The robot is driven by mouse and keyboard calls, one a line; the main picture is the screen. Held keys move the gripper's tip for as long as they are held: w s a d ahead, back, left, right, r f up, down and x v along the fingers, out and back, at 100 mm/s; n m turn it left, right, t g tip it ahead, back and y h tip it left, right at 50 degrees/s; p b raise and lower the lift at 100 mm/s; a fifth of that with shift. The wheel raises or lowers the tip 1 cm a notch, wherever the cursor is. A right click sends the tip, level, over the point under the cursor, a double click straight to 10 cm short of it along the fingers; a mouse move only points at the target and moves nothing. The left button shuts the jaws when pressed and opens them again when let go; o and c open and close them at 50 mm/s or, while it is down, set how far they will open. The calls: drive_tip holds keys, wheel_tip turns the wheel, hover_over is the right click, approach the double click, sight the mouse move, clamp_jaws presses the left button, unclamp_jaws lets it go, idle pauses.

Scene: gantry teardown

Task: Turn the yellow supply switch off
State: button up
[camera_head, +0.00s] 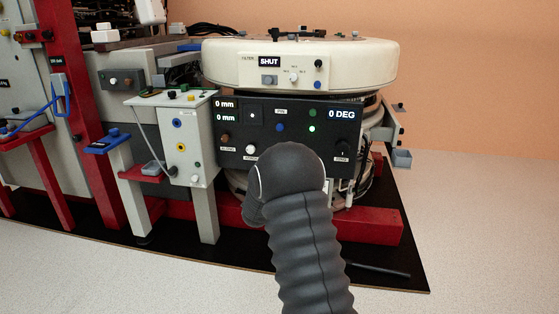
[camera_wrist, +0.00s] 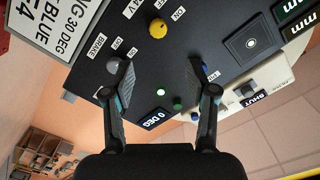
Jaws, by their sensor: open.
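The yellow supply switch (camera_wrist: 158,28) is a round yellow knob on a dark control panel (camera_wrist: 215,75), at the top middle of the wrist view. Labels reading 24 V and ON stand beside it; which way the knob points is unclear. My gripper (camera_wrist: 165,75) is open and empty, its two fingers spread in front of the panel. The yellow knob lies beyond the fingertips, apart from them. In the head view my dark arm covers the lower middle of the panel (camera_head: 262,108); the yellow knob and my fingers are hidden there.
A brake knob (camera_wrist: 103,93) is close to the left finger in the wrist view.

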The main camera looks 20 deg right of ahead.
drive_tip(key=x, duration=1.4)
drive_tip(key=shift+d+p, duration=0.25)
drive_tip(key=shift+p, duration=0.15)
drive_tip(key=shift+s, duration=0.15)
clamp_jaws()
